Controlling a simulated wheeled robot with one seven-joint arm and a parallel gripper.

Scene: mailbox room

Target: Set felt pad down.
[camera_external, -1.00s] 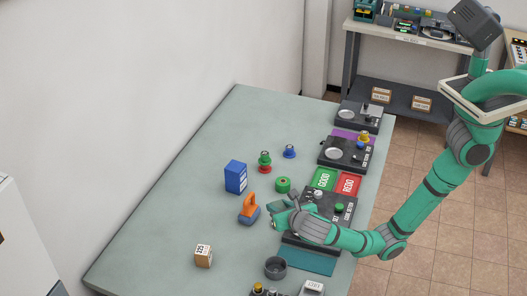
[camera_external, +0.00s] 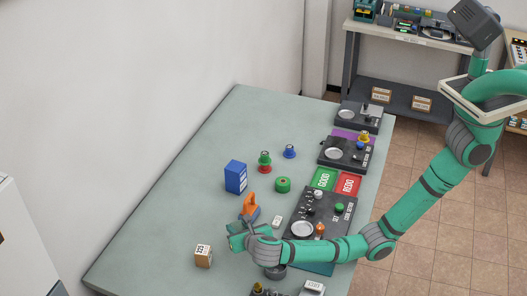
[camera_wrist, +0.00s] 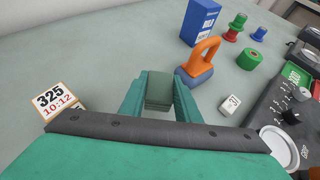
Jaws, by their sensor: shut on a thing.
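My gripper (camera_external: 236,234) is shut on a small dark green block, which I take to be the felt pad (camera_wrist: 159,91). The pad sits between the two teal fingers in the wrist view. In the external view the fingers mostly hide it. The gripper is over the left part of the grey-green table (camera_external: 190,190), just in front of an orange-handled blue tool (camera_external: 250,207). I cannot tell whether the pad touches the table top.
A box marked 325 (camera_external: 203,256) stands left of my gripper. A blue box (camera_external: 236,177), a green roll (camera_external: 283,184) and colored knobs stand farther back. A small white tag (camera_external: 277,222) lies to the right, before the black panel (camera_external: 322,220). The table's far left is clear.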

